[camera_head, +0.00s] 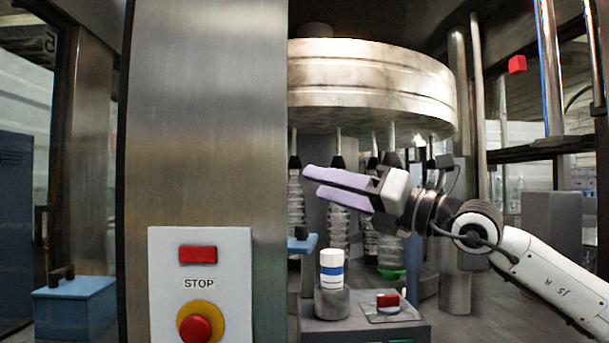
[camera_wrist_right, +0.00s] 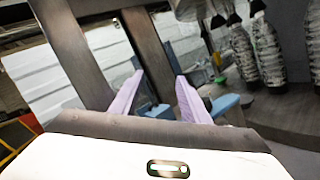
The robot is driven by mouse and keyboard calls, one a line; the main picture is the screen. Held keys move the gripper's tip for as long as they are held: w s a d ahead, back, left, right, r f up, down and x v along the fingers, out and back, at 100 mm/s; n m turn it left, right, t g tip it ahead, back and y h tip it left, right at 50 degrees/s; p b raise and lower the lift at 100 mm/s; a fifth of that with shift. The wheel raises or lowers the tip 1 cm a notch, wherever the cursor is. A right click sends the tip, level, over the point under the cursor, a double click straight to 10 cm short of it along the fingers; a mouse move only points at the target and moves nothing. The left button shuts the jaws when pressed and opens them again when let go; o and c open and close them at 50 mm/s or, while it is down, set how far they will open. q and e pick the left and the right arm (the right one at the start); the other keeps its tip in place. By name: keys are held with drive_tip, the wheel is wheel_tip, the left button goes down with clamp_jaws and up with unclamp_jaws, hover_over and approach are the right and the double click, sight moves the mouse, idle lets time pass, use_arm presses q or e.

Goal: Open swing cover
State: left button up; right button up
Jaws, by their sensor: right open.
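My right gripper (camera_head: 312,181) reaches in from the right in the head view, with its lilac fingers pointing left. Its jaws are open and nothing shows between them. In the right wrist view the two fingers (camera_wrist_right: 160,76) stand apart. A blue part with a dark knob (camera_head: 303,243), possibly the swing cover, sits below the fingertips, apart from them. Its left end is hidden behind the steel column. In the right wrist view, a blue part (camera_wrist_right: 226,103) shows beside the right finger. I cannot tell for certain which part is the cover. My left gripper is out of view.
A steel column (camera_head: 205,120) with a STOP panel (camera_head: 237,265) stands left of the gripper. A large round drum (camera_head: 370,85) hangs above, with clear bottles (camera_head: 340,225) below. A white-and-blue container (camera_head: 331,270) stands in a grey holder. A blue box (camera_head: 75,305) is at far left.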

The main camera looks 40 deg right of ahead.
sight(307, 230)
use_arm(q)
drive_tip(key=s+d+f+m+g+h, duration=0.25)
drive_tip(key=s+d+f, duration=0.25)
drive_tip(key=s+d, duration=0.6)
use_arm(e)
drive_tip(key=w+d+f+n+g+h, duration=0.15)
drive_tip(key=d+f+n+h, duration=0.25)
drive_tip(key=f, duration=0.5)
drive_tip(key=w+p, duration=0.2)
drive_tip(key=w, duration=0.1)
drive_tip(key=w+a+p, duration=0.1)
drive_tip(key=w+p, duration=0.3)
drive_tip(key=w, duration=0.1)
drive_tip(key=shift+w+a+p, duration=0.35)
drive_tip(key=shift+w+a+f+n, duration=0.15)
drive_tip(key=shift+w+n, duration=0.15)
drive_tip(key=shift+w, duration=0.25)
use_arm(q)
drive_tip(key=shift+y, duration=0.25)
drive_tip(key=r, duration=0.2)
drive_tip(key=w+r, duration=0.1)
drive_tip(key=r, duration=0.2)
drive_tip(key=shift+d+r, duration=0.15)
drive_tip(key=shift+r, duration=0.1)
use_arm(e)
clamp_jaws()
